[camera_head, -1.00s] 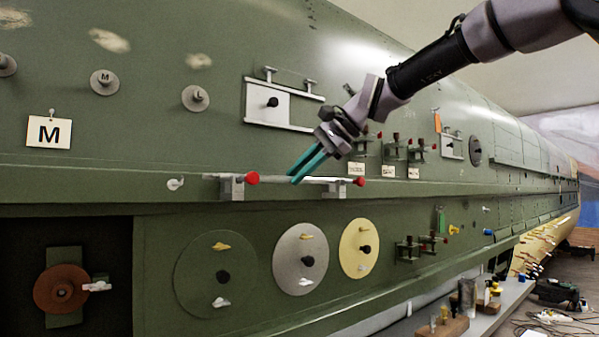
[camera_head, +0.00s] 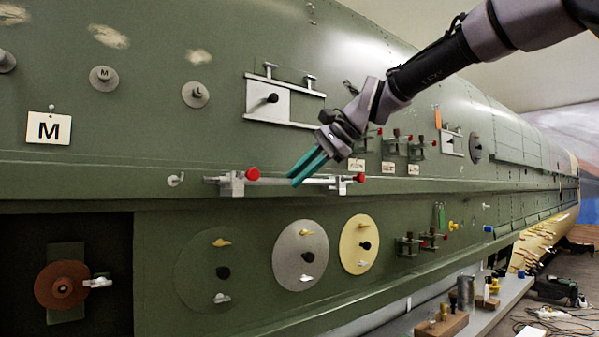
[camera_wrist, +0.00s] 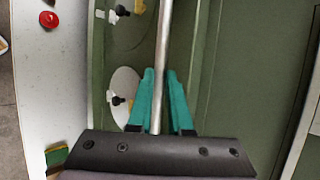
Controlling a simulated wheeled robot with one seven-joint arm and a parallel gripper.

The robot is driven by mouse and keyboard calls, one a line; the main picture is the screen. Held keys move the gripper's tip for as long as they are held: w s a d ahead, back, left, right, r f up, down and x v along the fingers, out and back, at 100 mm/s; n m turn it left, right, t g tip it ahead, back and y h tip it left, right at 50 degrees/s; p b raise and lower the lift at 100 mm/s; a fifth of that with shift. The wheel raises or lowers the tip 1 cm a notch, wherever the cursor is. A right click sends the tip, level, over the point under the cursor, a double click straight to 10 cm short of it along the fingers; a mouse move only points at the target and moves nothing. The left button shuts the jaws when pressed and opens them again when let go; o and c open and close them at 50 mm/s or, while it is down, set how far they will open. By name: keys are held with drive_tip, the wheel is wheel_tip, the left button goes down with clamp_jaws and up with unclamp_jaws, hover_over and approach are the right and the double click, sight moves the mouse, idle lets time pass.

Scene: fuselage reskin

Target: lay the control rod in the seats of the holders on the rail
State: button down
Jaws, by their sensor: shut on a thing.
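The control rod (camera_head: 275,182) is a thin silver bar, held roughly level along the rail (camera_head: 440,187) on the green fuselage side. My gripper (camera_head: 308,167) has teal fingers shut on the rod between the two holders. In the wrist view the rod (camera_wrist: 164,60) runs lengthwise between the fingers (camera_wrist: 160,100). The left holder (camera_head: 232,184) and the right holder (camera_head: 345,186) are grey blocks with red knobs. The rod's left end extends past the left holder. The rod is at holder height; I cannot tell whether it rests in the seats.
A small pale hook (camera_head: 176,180) sits left of the left holder. Above are a white slide plate (camera_head: 285,103) and several red-knobbed clamps. Round discs (camera_head: 301,256) are on the panel below. A grey bench (camera_head: 500,300) with small items stands low on the right.

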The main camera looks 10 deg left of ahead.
drive_tip(key=shift+f, duration=0.4)
drive_tip(key=c, duration=0.8)
unclamp_jaws()
drive_tip(key=shift+o, duration=0.2)
